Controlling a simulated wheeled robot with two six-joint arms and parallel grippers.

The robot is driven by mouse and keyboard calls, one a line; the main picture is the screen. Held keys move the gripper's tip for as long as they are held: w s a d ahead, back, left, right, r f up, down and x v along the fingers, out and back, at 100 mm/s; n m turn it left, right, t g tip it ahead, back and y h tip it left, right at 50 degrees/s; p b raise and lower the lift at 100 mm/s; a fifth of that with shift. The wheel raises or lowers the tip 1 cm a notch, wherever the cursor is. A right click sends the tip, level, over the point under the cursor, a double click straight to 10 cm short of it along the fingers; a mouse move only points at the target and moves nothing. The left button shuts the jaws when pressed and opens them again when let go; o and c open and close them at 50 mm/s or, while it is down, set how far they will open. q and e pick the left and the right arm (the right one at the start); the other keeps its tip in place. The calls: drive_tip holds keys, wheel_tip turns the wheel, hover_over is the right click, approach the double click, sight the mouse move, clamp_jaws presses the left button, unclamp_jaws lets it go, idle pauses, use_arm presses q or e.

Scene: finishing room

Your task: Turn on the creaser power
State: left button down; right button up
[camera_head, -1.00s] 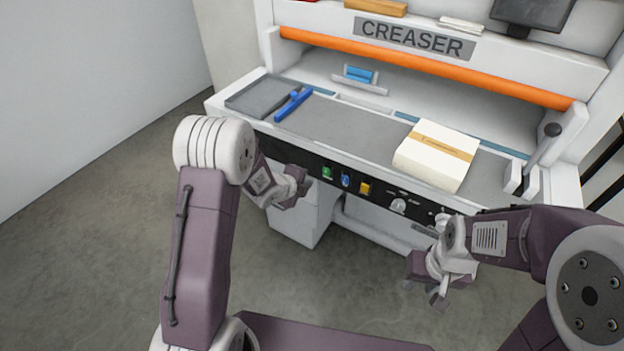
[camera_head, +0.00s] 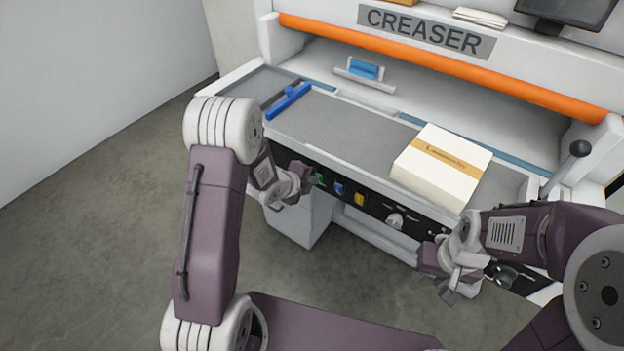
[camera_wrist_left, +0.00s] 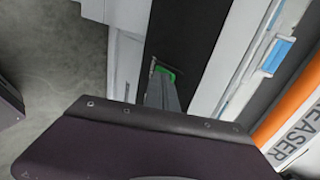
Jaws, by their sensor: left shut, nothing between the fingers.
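The creaser (camera_head: 425,28) is a large white machine with an orange bar across its opening. Its black front panel (camera_head: 377,209) carries a green control (camera_head: 319,179), a blue one (camera_head: 339,188), a yellow one (camera_head: 360,199) and a round knob (camera_head: 395,221). My left gripper (camera_head: 304,182) is shut and empty, right by the green control. In the left wrist view its fingers (camera_wrist_left: 161,92) overlap part of the green control (camera_wrist_left: 167,75); contact cannot be told. My right gripper (camera_head: 440,280) hangs in front of the panel's right part; its jaw opening is unclear.
A cream paper stack (camera_head: 440,168) with a tan band lies on the creaser's grey bed (camera_head: 335,133). A blue tool (camera_head: 289,100) lies on the bed's left. A black-knobbed lever (camera_head: 579,149) stands at the right. The floor (camera_head: 130,240) at left is clear.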

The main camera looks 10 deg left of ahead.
use_arm(q)
drive_tip(key=shift+w+d+r+g+p, duration=0.1)
drive_tip(key=shift+w+r+g+p, duration=0.1)
drive_tip(key=shift+r+p, duration=0.45)
drive_tip(key=shift+w+d+r+g+p, duration=0.1)
drive_tip(key=shift+r+g+p, duration=0.15)
drive_tip(key=shift+p, duration=0.6)
